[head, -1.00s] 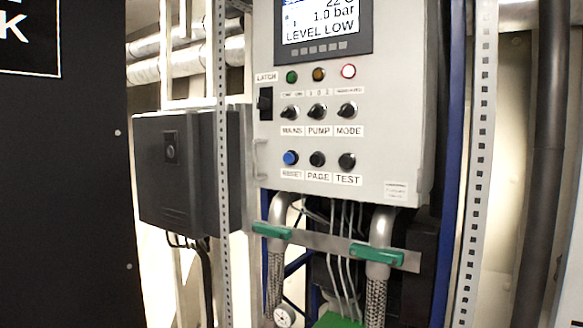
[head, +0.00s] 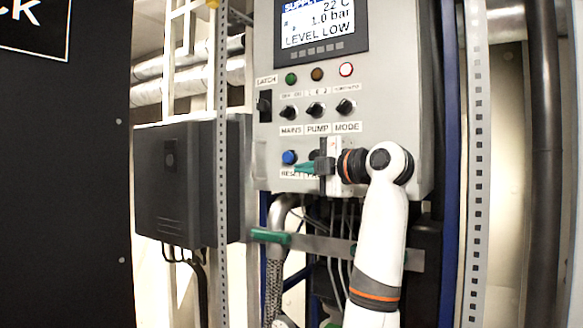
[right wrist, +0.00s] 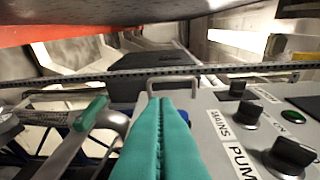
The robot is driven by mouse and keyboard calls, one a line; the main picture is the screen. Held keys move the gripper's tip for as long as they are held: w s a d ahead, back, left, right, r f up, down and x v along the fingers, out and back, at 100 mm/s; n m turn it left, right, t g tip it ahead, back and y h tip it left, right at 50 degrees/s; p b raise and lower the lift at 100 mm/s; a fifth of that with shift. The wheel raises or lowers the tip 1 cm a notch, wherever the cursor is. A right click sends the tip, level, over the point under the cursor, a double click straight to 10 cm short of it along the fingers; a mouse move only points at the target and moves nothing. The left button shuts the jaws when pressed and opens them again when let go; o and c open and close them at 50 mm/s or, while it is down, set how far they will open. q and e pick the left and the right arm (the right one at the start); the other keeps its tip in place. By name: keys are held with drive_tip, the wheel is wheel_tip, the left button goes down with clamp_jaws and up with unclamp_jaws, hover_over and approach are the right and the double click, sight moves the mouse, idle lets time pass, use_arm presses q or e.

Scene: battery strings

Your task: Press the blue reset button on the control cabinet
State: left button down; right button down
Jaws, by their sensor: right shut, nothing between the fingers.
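The grey control cabinet (head: 390,110) fills the middle of the head view. Its blue reset button (head: 289,157) sits at the left of the lowest row, above the RESET label. My right gripper (head: 299,168) is shut and empty, its green fingertips pointing left just to the right of the blue button, slightly lower in the picture. Whether it touches the cabinet face cannot be told. It hides the PAGE and TEST buttons. My left gripper is not in view.
MAINS, PUMP and MODE knobs (head: 316,110) sit just above the button row. A dark latch (head: 264,105) and a handle are on the cabinet's left side. Pipes with a green-handled valve (head: 270,236) run below. A dark box (head: 180,180) stands left, behind a perforated post (head: 221,180).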

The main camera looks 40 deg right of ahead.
sight(290, 158)
drive_tip(key=shift+s+d+r+n, duration=0.1)
drive_tip(key=shift+s+r+n, duration=0.4)
drive_tip(key=shift+s+r, duration=0.65)
drive_tip(key=w+p, duration=0.2)
drive_tip(key=w, duration=0.1)
drive_tip(key=w+d+p, duration=0.1)
drive_tip(key=w+p, duration=0.1)
drive_tip(key=w, duration=0.2)
drive_tip(key=w+p, duration=0.1)
drive_tip(key=w, duration=0.3)
drive_tip(key=shift+d+p, duration=0.35)
drive_tip(key=shift+p, duration=0.05)
drive_tip(key=shift+w+d, duration=0.15)
drive_tip(key=shift+d, duration=0.2)
drive_tip(key=shift+a, duration=0.15)
